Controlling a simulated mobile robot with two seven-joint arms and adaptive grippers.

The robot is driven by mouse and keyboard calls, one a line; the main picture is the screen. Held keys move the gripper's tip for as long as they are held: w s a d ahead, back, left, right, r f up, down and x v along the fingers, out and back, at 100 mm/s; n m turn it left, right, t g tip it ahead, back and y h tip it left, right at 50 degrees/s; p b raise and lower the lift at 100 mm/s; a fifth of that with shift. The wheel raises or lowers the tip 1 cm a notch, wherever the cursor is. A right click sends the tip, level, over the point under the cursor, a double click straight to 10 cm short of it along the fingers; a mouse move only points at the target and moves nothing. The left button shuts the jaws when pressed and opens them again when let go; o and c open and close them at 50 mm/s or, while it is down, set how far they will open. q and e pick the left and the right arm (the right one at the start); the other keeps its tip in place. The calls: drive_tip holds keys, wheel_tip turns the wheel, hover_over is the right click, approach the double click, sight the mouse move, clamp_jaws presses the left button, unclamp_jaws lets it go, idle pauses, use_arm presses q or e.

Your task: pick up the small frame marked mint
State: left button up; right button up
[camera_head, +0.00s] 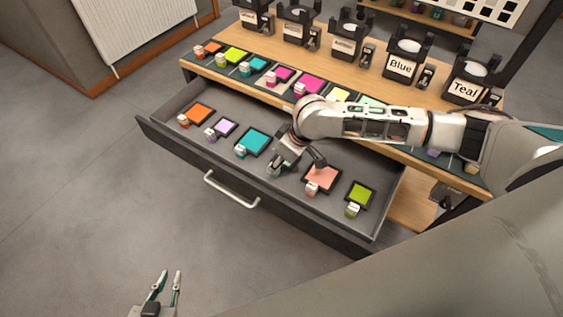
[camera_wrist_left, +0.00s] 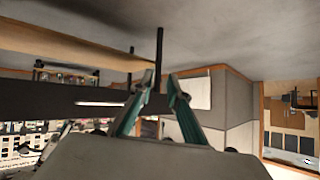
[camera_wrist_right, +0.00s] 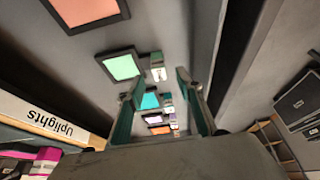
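The mint frame (camera_wrist_right: 121,66) is a small dark-edged square with a pale green face. It lies in the open drawer in the right wrist view, with a small white-labelled tab (camera_wrist_right: 158,68) beside it; its print is too small to read. In the head view my right gripper and wrist hide the frame. My right gripper (camera_head: 296,161) is over the drawer between the teal and salmon frames. In the right wrist view it (camera_wrist_right: 159,83) is open and empty, with the tab appearing between its fingertips. My left gripper (camera_head: 169,274) is open and empty, away from the drawer.
The drawer (camera_head: 165,133) also holds orange, lilac, teal (camera_head: 253,141), salmon (camera_head: 322,178) and lime (camera_head: 360,194) frames. A drawer label reads "Uplights" (camera_wrist_right: 34,112). Above, the wooden counter (camera_head: 345,80) carries more colour frames and black lamps. Floor at left is clear.

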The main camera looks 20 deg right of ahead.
sight(286, 165)
drive_tip(key=b+x, duration=0.1)
drive_tip(key=x, duration=0.3)
drive_tip(key=shift+f, duration=0.3)
drive_tip(key=shift+r, duration=0.15)
clamp_jaws()
